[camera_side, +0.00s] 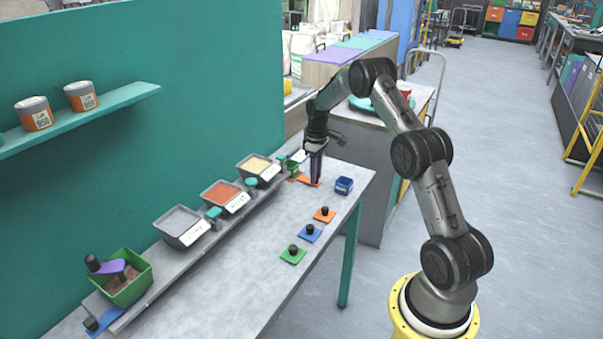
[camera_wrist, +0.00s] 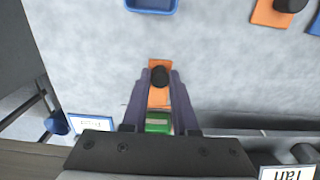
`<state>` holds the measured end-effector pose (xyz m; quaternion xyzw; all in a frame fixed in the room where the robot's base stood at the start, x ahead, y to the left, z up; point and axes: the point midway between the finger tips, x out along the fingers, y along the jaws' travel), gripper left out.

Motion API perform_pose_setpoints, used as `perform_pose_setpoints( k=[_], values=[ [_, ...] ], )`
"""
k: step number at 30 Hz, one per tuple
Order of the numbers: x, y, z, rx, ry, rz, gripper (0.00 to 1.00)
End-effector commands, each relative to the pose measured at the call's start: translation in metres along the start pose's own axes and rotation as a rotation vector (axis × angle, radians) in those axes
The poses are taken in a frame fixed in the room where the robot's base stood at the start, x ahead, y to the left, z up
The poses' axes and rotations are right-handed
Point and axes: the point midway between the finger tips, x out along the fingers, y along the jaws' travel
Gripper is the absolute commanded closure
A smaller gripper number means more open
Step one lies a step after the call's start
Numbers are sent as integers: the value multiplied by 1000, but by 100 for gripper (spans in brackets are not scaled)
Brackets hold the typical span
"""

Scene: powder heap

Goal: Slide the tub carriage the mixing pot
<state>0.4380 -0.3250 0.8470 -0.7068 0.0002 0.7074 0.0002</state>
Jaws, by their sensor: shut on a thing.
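Three grey tubs stand in a row along a grey rail (camera_side: 153,267) by the teal wall. They hold grey powder (camera_side: 179,221), orange-red powder (camera_side: 221,193) and pale yellow powder (camera_side: 256,165). A green mixing pot (camera_side: 131,290) with brown contents and a purple-handled tool stands at the rail's near-left end. My gripper (camera_wrist: 160,77) points down at the far end of the bench. Its purple fingers are shut on a black knob on an orange plate (camera_wrist: 159,97). A green block (camera_wrist: 158,122) shows between the fingers nearer the palm. Whether the plate joins the rail is unclear.
A blue box (camera_side: 344,185) sits right of my gripper. Orange (camera_side: 325,216), blue (camera_side: 308,234) and green (camera_side: 292,257) plates with black knobs lie along the bench's right side. A blue knobbed plate (camera_side: 98,322) is at the near-left end. The front bench area is clear.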

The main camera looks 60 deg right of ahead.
Motion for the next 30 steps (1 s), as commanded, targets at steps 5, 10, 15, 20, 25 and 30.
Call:
perform_pose_setpoints(
  k=[5, 10, 15, 20, 25, 30],
  values=[
    [-1, -14, -1, -2, 2, 0, 100],
    [-1, -26, -1, -2, 2, 0, 100],
    [-1, -38, -1, -2, 3, 0, 100],
    [-2, -50, -1, -1, 3, 1, 100],
    [-1, -62, -1, -2, 2, 0, 100],
    [-2, -74, -1, -2, 4, 1, 100]
  ],
)
